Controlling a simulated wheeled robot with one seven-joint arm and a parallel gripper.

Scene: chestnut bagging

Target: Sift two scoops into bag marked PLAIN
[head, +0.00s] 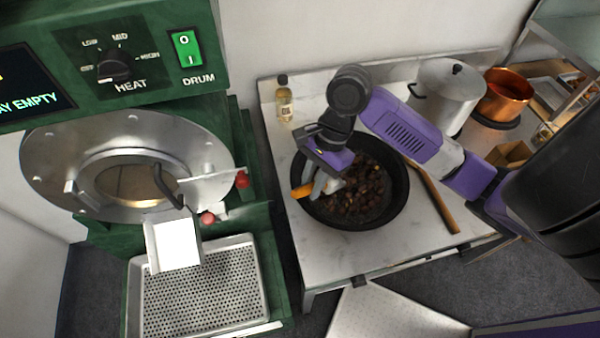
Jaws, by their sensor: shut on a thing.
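A wide black pan (393,205) with a wooden handle sits on the marble-topped counter and holds many dark brown chestnuts (365,195). My gripper (318,184) is over the left part of the pan, low and close to the chestnuts. It is shut on a tool with an orange handle (302,191), which looks like the scoop. The tool's pale metal part is mostly hidden by my gripper, and I cannot tell whether it holds chestnuts. I see no bag with a readable PLAIN mark.
A small bottle (284,103), a lidded steel pot (450,90) and a copper pot (505,97) stand along the counter's back. A brown open box (508,154) is at right. The green roaster (245,160) with a perforated tray (263,290) stands left.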

